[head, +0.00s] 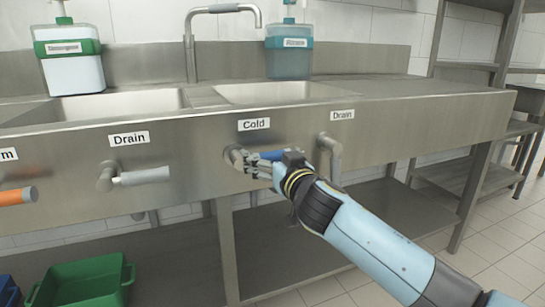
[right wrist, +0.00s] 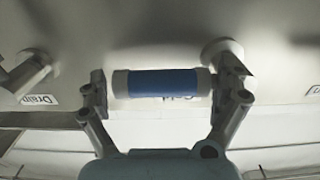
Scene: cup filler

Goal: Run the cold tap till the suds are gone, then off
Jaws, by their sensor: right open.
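The cold tap's lever with its blue grip (head: 272,156) sticks out of the sink front below the "Cold" label (head: 254,124). My right gripper (head: 258,164) is at this lever. In the right wrist view the blue grip (right wrist: 163,83) lies crosswise between the two open fingers, one near each end; I cannot tell whether they touch it. The swan-neck spout (head: 228,8) rises behind the sink, with no clear water stream in view. The right basin (head: 275,92) and left basin (head: 120,104) show only partly, and no suds can be made out. My left gripper is not in view.
Drain levers stick out on both sides of the cold lever: a left one (head: 140,177) and a right one (head: 331,150). An orange lever (head: 16,196) is at far left. Detergent (head: 73,70) and blue (head: 289,55) dispensers stand behind. A green crate (head: 85,284) sits below.

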